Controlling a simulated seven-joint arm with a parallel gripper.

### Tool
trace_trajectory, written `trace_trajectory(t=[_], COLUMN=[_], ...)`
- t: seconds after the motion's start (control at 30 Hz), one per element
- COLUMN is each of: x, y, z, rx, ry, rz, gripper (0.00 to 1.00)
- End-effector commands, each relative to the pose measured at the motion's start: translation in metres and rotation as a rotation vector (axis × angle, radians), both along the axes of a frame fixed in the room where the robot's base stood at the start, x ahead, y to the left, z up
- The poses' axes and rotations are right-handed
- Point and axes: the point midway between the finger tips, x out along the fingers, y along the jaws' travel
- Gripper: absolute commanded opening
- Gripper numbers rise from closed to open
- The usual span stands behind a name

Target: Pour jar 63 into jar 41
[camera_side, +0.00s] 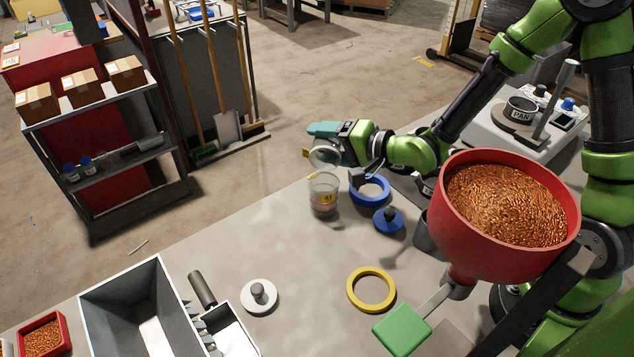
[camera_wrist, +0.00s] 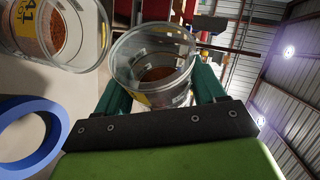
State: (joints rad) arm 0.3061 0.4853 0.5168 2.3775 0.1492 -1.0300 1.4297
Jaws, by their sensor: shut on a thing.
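My gripper (camera_side: 332,143) has its teal fingers shut around a clear jar (camera_side: 325,155), whose yellow label (camera_side: 306,153) cannot be read; by the task it is jar 63. The held jar is tilted, above and apart from jar 41 (camera_side: 323,192). In the wrist view the held jar (camera_wrist: 152,50) shows its open mouth and brown-orange granules inside. Jar 41 stands upright and open on the table; its label reads 41. The wrist view shows it at upper left (camera_wrist: 75,38) with copper-coloured granules inside. No falling stream is visible.
A blue ring (camera_side: 370,190) and a blue knobbed lid (camera_side: 388,221) lie right of jar 41. A red hopper (camera_side: 470,255) full of granules stands at right. A white knobbed lid (camera_side: 259,295) and yellow ring (camera_side: 371,288) lie nearer. The table left of jar 41 is clear.

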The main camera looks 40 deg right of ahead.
Motion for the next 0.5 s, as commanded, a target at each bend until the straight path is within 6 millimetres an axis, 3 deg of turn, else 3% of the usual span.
trace_trajectory(t=[0.5], x=[-0.0022], y=[0.0027], z=[-0.0034], rx=[-0.050], ry=[-0.051], rz=[0.002], gripper=[0.30])
